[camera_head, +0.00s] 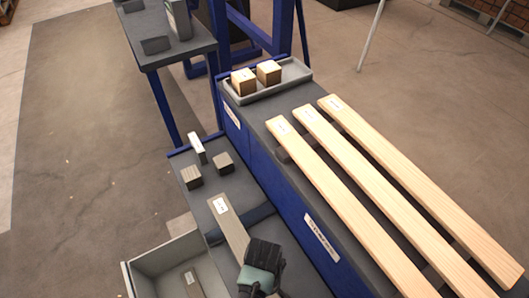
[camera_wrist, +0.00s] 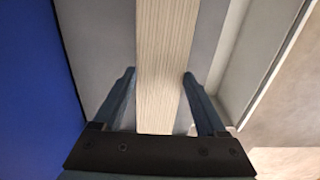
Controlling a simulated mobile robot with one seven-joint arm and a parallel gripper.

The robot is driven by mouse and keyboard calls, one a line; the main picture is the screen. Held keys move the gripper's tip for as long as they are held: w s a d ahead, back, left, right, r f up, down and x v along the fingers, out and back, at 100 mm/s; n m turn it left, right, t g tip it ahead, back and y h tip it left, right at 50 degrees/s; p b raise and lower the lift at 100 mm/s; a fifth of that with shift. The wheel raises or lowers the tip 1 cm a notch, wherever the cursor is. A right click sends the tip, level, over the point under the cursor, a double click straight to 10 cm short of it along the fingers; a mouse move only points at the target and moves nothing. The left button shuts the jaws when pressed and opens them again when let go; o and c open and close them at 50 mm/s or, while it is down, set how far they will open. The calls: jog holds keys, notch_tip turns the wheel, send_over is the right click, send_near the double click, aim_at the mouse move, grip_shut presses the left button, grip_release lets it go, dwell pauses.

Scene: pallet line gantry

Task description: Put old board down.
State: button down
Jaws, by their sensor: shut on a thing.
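The old board (camera_head: 232,228) is a greyish plank with a white label near its far end, over the lower dark bench at the bottom centre of the head view. My gripper (camera_head: 262,268) is shut on its near end and hides that part. In the wrist view the pale, grained board (camera_wrist: 166,50) runs between the two fingers of my gripper (camera_wrist: 160,100) and away from me. I cannot tell whether the board touches the bench top.
A grey open bin (camera_head: 168,256) at lower left holds a grey piece. Two dark blocks (camera_head: 191,178) and a small upright labelled piece (camera_head: 197,148) stand on the lower bench. Right, three pale boards (camera_head: 345,188) lie beyond the blue side wall; a tray (camera_head: 262,92) holds two wooden blocks.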

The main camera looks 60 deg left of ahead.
jog(key=shift+f, duration=1.05)
jog(key=shift+f, duration=0.15)
grip_release()
notch_tip(320, 180, up, 12)
jog(key=p, duration=0.3)
